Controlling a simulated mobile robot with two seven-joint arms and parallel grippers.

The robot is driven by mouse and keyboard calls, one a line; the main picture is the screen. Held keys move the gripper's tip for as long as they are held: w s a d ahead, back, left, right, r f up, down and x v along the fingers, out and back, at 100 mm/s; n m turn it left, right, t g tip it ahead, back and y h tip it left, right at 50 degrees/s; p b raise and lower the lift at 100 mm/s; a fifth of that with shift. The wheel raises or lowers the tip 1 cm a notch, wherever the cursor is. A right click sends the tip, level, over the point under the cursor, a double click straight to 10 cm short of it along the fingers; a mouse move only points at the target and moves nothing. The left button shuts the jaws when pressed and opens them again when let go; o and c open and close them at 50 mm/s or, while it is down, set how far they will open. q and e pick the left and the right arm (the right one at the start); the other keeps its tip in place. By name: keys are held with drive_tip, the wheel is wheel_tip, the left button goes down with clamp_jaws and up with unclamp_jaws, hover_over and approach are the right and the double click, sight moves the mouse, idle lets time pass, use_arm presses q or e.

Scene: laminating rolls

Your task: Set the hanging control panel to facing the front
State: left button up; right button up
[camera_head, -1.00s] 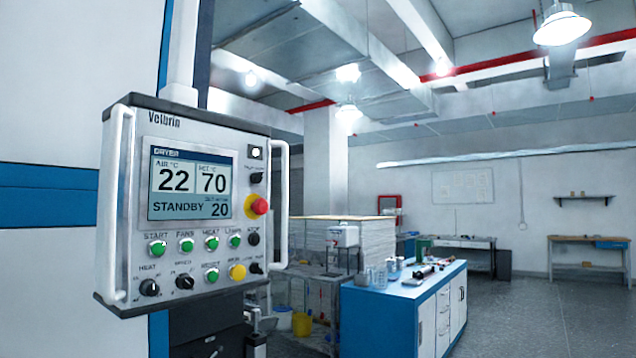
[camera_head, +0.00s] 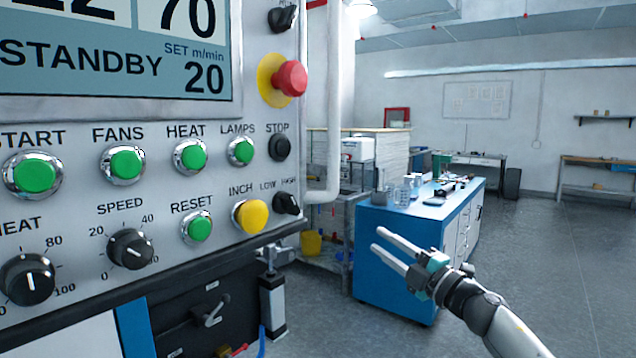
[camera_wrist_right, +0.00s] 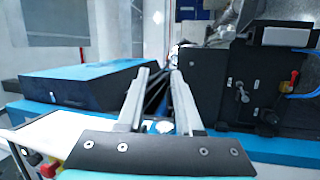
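The hanging control panel (camera_head: 160,205) fills the left of the head view, close up, its face angled toward the right of the picture. It carries a display (camera_head: 120,60), green buttons, a yellow button, knobs and a red stop button (camera_head: 290,78). A white vertical handle (camera_head: 330,110) runs along its right edge. My right gripper (camera_head: 377,240) is open and empty, to the right of and below the panel's right handle, apart from it. In the right wrist view its two fingers (camera_wrist_right: 160,100) stand apart with nothing between them. My left gripper is not in view.
A blue and white cabinet (camera_head: 400,250) with small items on top stands behind my right gripper. Dark machine parts (camera_head: 205,315) sit below the panel. Shelving stands behind the handle. Grey floor (camera_head: 560,260) is open to the right.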

drive_tip(key=s+a+r+n+g+y, duration=0.2)
drive_tip(key=r+n, duration=0.2)
drive_tip(key=r, duration=0.3)
drive_tip(key=s+a+r+n+g+y, duration=0.1)
drive_tip(key=s+r+n+y, duration=0.1)
drive_tip(key=r+n, duration=0.35)
drive_tip(key=n+h+b, duration=0.2)
drive_tip(key=n+h, duration=0.3)
drive_tip(key=n, duration=0.6)
approach(330, 28)
drive_tip(key=p+x, duration=0.1)
drive_tip(key=x, duration=0.3)
drive_tip(key=p+x, duration=0.1)
drive_tip(key=x, duration=0.3)
drive_tip(key=p+x, duration=0.2)
drive_tip(key=x, duration=0.3)
drive_tip(key=shift+w+d+r, duration=0.25)
drive_tip(key=shift+w, duration=0.15)
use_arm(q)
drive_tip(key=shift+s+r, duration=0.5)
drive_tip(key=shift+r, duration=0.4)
use_arm(e)
clamp_jaws()
